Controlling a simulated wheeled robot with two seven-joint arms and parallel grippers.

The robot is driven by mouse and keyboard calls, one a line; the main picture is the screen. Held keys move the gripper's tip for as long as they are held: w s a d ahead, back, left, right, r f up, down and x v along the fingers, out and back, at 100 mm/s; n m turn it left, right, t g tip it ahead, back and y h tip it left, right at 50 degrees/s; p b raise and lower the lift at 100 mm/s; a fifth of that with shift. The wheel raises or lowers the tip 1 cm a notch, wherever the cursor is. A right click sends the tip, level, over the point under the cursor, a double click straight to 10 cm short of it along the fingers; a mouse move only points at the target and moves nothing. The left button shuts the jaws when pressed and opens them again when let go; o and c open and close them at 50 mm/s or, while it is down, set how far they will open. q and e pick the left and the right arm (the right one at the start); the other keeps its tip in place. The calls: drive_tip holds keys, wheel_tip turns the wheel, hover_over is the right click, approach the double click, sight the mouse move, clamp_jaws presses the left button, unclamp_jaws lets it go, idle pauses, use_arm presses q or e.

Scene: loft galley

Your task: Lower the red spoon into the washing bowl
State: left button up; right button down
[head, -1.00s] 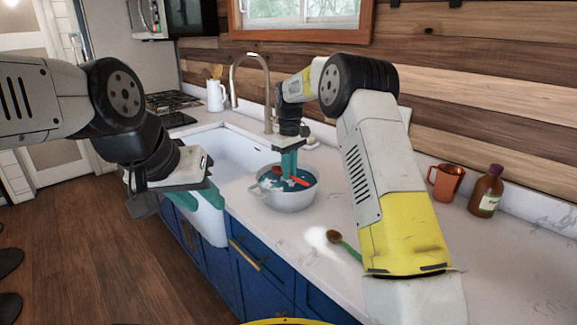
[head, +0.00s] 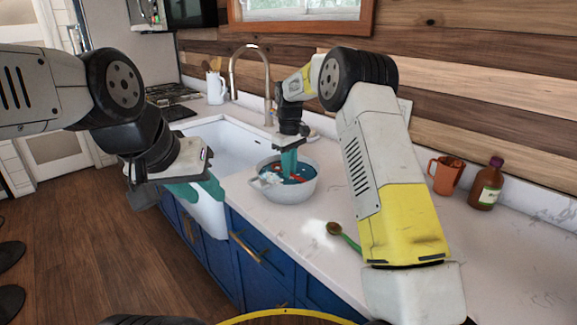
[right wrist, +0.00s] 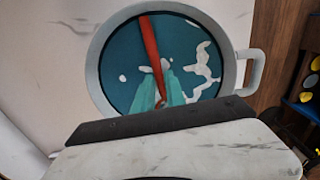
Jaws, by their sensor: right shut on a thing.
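The washing bowl (head: 284,193) is a light grey pot with a side handle, standing on the counter beside the sink. It holds blue water with white foam. The red spoon (right wrist: 151,48) lies across the bowl in the right wrist view, one end between my right fingers and the other at the far rim. My right gripper (right wrist: 161,100) is shut on the spoon, its teal fingertips inside the bowl's outline. In the head view my right gripper (head: 289,165) points down into the bowl. My left gripper (head: 205,190) is in front of the sink, away from the bowl; its finger gap is unclear.
A green-handled brush (head: 340,234) lies on the counter by my right forearm. An orange mug (head: 445,175) and a brown bottle (head: 486,185) stand at the right by the wall. The faucet (head: 232,75) rises behind the white sink (head: 222,140).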

drive_tip(key=c, duration=1.3)
unclamp_jaws()
wheel_tip(320, 180, up, 8)
drive_tip(key=shift+f, duration=0.15)
drive_tip(key=s+d+r+m+t+y, duration=0.1)
drive_tip(key=s+d+r+m, duration=0.1)
drive_tip(key=s+d+r, duration=0.4)
drive_tip(key=s+d+r+m+t, duration=0.2)
drive_tip(key=s+d+r, duration=0.1)
drive_tip(key=s+r, duration=0.55)
drive_tip(key=s+d+f+m+t, duration=0.1)
drive_tip(key=s+f+m, duration=0.1)
drive_tip(key=s, duration=0.9)
drive_tip(key=s+d+f+m+t+y, duration=0.1)
drive_tip(key=s+d+f+m+t, duration=0.1)
drive_tip(key=s, duration=1)
drive_tip(key=shift+d+f, duration=0.25)
drive_tip(key=shift+f, duration=0.65)
